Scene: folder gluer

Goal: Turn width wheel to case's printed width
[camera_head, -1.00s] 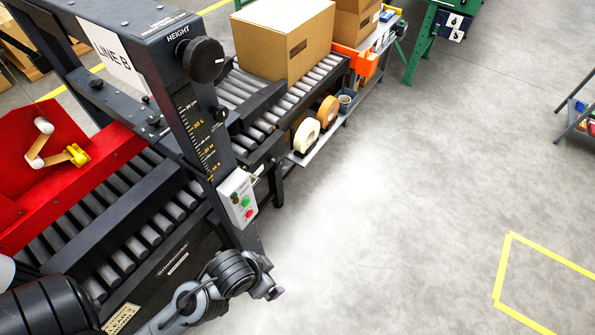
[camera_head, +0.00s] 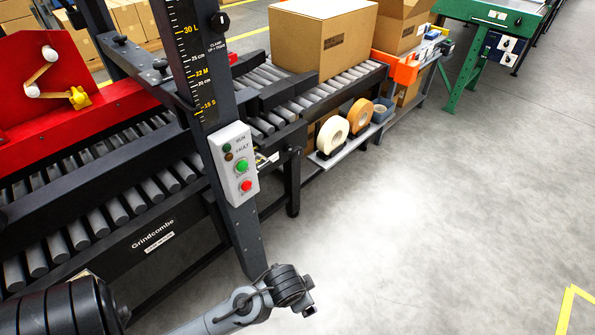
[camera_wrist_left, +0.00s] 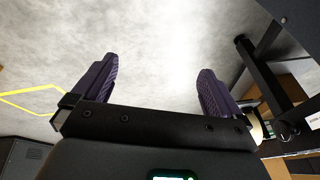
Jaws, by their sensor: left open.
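No width wheel can be made out in either current view. A closed cardboard case (camera_head: 320,40) sits on the roller conveyor in the head view; its side print is too small to read. The machine's dark upright (camera_head: 245,235) carries a height scale (camera_head: 193,60) and a control box (camera_head: 233,165) with green and red buttons. My left gripper (camera_wrist_left: 152,88) is open and empty, its purple fingers wide apart over floor in the left wrist view. In the head view my left wrist is low in front of the upright, apart from the case. My right gripper is out of view.
A red machine part with a crank (camera_head: 43,72) is at the left. Tape rolls (camera_head: 333,136) rest on a low shelf beyond the upright. A green-framed table (camera_head: 490,20) stands at the back. Grey floor (camera_head: 450,200) on the right is open.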

